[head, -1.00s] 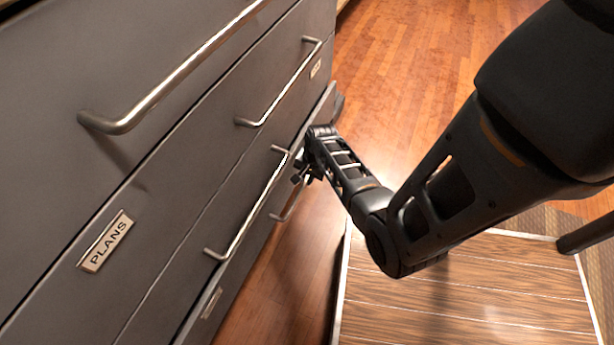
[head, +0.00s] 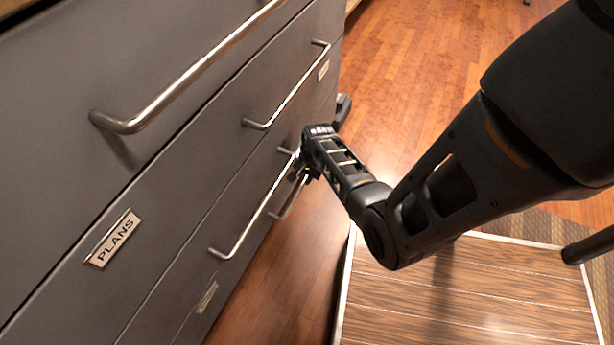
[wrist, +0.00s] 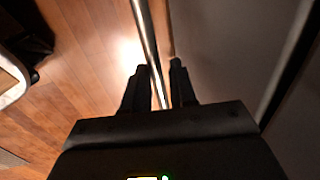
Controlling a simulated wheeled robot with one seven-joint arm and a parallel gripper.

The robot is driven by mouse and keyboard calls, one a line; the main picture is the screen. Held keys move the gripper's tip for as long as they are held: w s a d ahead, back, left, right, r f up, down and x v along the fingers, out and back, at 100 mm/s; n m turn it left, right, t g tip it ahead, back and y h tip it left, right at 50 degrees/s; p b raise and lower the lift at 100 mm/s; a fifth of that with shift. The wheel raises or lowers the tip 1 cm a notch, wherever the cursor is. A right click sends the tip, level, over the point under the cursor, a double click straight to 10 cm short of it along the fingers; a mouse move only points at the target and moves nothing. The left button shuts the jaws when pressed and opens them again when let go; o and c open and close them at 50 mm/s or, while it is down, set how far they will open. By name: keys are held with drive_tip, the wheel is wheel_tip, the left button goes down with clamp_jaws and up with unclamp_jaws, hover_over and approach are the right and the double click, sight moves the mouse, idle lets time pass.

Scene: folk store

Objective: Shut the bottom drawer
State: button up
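The dark grey drawer cabinet fills the left of the head view. My gripper (head: 303,172) is at the far end of the long handle, partly hidden by my arm. In the wrist view, my gripper (wrist: 160,68) has its fingers apart, with a metal handle bar (wrist: 147,35) running between them and a small gap visible.
Upper drawers with metal handles (head: 190,75) and a "PLANS" label (head: 113,238) are above. A wooden slatted platform (head: 470,290) stands at lower right, close to my arm. Bare wooden floor (head: 430,80) lies beyond the cabinet.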

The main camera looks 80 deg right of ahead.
drive_tip(key=o, duration=0.4)
drive_tip(key=shift+c, duration=0.2)
drive_tip(key=shift+s, duration=0.1)
